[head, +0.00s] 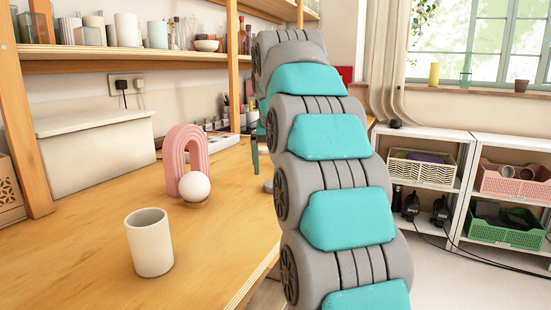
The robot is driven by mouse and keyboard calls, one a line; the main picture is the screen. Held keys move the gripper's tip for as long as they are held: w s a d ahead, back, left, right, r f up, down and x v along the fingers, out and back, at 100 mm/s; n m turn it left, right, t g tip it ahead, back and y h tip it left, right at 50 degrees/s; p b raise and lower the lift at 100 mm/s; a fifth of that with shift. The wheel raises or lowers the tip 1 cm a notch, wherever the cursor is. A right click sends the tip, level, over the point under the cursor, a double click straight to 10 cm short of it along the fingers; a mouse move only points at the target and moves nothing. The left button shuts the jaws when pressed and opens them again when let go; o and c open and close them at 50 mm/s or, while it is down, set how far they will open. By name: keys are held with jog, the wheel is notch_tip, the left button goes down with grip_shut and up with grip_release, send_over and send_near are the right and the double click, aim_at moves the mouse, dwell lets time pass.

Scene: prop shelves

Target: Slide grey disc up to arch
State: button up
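A pink ribbed arch (184,150) stands upright on the wooden table. A small grey rounded thing (268,186), perhaps the grey disc, peeks out at the left edge of my arm near the table's right side; the rest of it is hidden. It is apart from the arch, to its right. My gripper (255,153) shows only as a thin teal strip left of my arm, above and just left of the grey thing. Its fingertips cannot be made out, nor whether it touches anything.
A white ball on a small wooden base (195,187) stands just in front of the arch. A cream cup (149,243) stands nearer, at the table's front. A white tray (210,142) lies behind the arch. Bare table (225,220) lies between the ball and my arm.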

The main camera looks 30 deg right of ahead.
jog(key=shift+x, duration=2.35)
jog(key=c, duration=1.4)
